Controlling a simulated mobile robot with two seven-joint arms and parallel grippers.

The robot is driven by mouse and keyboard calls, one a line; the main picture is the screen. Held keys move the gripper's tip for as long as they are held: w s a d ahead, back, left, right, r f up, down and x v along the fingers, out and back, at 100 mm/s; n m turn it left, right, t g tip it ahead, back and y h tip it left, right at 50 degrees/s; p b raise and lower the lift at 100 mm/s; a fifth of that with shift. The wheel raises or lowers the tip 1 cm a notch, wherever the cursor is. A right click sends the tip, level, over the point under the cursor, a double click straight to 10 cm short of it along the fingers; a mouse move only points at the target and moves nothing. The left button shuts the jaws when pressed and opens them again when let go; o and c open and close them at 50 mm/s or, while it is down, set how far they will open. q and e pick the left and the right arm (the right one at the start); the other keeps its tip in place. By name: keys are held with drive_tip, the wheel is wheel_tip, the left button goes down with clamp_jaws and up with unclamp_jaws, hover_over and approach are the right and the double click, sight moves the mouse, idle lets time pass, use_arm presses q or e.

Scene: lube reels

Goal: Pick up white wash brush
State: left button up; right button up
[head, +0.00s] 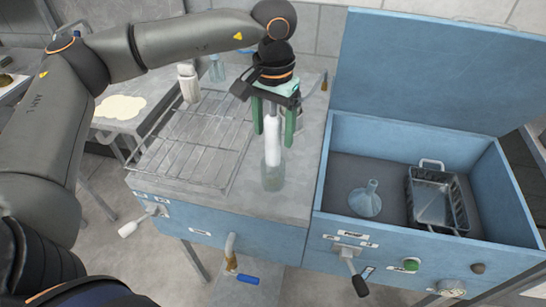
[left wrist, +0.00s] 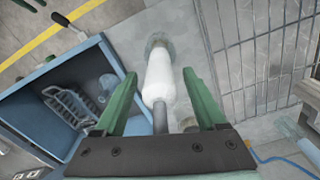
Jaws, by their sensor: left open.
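The white wash brush (head: 272,131) stands upright in a clear glass jar (head: 272,177) on the grey worktop. My left gripper (head: 273,139) is above the jar, pointing down, with its green fingers open on either side of the brush. In the left wrist view the brush (left wrist: 158,76) shows between the spread fingers, with its dark handle (left wrist: 160,120) towards the gripper and the jar (left wrist: 156,42) beyond. Gaps show beside the brush there. My right gripper is not in view.
A wire rack (head: 195,145) lies left of the jar. A white bottle (head: 188,84) and a clear bottle (head: 217,68) stand behind. To the right, an open blue box (head: 335,150) holds a glass funnel (head: 366,201) and a dark wire basket (head: 437,200); its lid (head: 430,70) stands raised.

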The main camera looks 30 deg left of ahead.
use_arm(q)
drive_tip(key=shift+f, duration=0.75)
clamp_jaws()
drive_tip(key=shift+r, duration=0.1)
idle(0.8)
